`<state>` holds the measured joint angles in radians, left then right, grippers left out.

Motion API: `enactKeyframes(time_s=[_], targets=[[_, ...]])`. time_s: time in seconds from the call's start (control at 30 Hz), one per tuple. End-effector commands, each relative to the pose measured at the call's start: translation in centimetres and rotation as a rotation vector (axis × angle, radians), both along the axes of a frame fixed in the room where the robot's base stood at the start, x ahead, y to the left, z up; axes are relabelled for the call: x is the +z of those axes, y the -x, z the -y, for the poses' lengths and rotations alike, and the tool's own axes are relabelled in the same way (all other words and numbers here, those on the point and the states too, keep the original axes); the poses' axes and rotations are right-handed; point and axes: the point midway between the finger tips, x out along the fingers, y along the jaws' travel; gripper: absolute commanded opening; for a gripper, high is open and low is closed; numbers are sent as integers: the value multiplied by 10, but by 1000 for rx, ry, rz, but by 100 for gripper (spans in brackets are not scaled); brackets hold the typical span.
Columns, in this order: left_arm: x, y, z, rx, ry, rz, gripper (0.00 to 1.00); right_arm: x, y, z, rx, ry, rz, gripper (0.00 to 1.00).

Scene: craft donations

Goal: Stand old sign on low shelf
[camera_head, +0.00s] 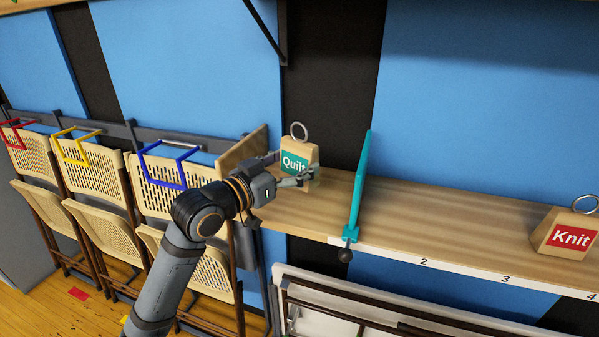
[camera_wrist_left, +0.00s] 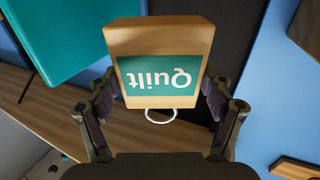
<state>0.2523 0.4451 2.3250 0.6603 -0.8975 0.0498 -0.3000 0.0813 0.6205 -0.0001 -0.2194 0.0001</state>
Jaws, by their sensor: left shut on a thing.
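My left gripper (camera_head: 292,173) is shut on a wooden block sign with a teal "Quilt" label (camera_head: 296,163) and a metal ring on top. The Quilt sign is at the left end of the wooden shelf (camera_head: 450,215), left of a teal divider (camera_head: 360,185). I cannot tell whether its base touches the shelf. In the left wrist view the sign (camera_wrist_left: 160,40) sits between the two fingers (camera_wrist_left: 160,110), its lettering upside down in the picture. A second wooden sign, with a red "Knit" label (camera_head: 570,237), stands at the right of the shelf. My right gripper is not in view.
The teal divider stands upright close to the right of the Quilt sign, with a dark knob (camera_head: 345,255) at its front. The shelf between divider and Knit sign is bare. Folding chairs (camera_head: 95,180) hang at left; a folded table (camera_head: 380,312) is below.

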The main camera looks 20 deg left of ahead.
Motion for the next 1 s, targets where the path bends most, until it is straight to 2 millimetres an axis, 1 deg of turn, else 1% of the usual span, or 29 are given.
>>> enactKeyframes(time_s=[0.03, 0.1, 0.2, 0.37, 0.47, 0.5, 0.6, 0.7, 0.87, 1.0], targets=[[-10, -8, 1, -1, 9, -4, 44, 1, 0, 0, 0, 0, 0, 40], [-19, -16, 2, -1, 6, -1, 44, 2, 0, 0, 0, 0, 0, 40], [-27, -23, 2, -2, 1, 3, 44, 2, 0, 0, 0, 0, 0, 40], [-31, -26, 2, -2, 0, 4, 44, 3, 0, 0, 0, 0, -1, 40], [-44, -34, 3, -2, 2, -3, 44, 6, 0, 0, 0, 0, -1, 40], [-51, -33, 3, -1, 1, -4, 44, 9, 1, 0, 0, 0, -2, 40], [-65, -32, 3, -1, -1, 0, 44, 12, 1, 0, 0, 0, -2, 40], [-69, -32, 3, -1, -1, 4, 44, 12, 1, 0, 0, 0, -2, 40], [-69, -32, 3, -1, -2, 5, 44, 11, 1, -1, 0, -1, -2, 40], [-73, -32, 3, -1, -1, 5, 44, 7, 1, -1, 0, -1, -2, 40]])
